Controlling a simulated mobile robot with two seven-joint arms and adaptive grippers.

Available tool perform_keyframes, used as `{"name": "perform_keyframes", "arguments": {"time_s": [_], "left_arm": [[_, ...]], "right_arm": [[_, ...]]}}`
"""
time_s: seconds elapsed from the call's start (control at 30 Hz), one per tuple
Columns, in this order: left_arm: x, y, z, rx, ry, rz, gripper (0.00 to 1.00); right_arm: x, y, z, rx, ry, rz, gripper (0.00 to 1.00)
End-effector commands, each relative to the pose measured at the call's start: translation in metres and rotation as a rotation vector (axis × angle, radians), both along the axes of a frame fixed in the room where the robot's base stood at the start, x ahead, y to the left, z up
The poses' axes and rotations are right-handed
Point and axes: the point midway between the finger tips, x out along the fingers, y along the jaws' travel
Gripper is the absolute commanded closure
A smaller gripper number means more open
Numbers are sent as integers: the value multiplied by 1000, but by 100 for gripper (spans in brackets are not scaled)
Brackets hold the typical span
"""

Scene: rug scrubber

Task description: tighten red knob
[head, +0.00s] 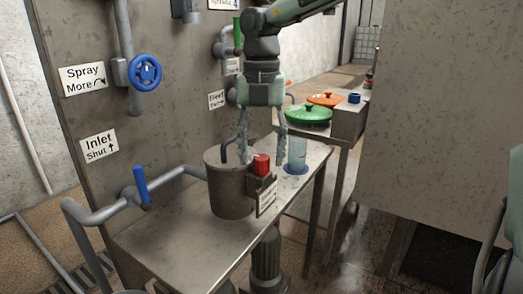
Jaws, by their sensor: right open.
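The red knob (261,164) sits on top of a dark fitting at the right side of a grey cylindrical pot (226,186). A small white label (267,199) hangs below the knob, its text too small to read. The pot stands on a metal table (190,239). My right gripper (262,152) points down from above, its two fingers apart. In the picture the knob lies between and just below the fingertips. I cannot tell whether either finger touches it. My left gripper is out of view.
A blue wheel valve (146,72) and a blue lever (141,184) are on pipes at the left. Green (308,114) and orange (326,99) lids lie on a counter behind. A clear blue-based cylinder (297,155) stands close right of the gripper. The table's front is clear.

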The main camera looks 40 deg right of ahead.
Motion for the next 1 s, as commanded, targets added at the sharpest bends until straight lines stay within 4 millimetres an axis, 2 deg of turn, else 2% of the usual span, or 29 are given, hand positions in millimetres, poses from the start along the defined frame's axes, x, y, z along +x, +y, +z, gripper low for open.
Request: {"name": "perform_keyframes", "arguments": {"time_s": [0.13, 0.53, 0.77, 1.0], "left_arm": [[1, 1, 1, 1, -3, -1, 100], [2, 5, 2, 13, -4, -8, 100], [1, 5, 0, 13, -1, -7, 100], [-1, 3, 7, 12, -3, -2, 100]], "right_arm": [[0, 0, 0, 0, 0, 0, 52], [0, 0, 0, 0, 0, 0, 100], [0, 0, 0, 0, 0, 18, 100], [0, 0, -1, 0, 0, 125, 100]]}}
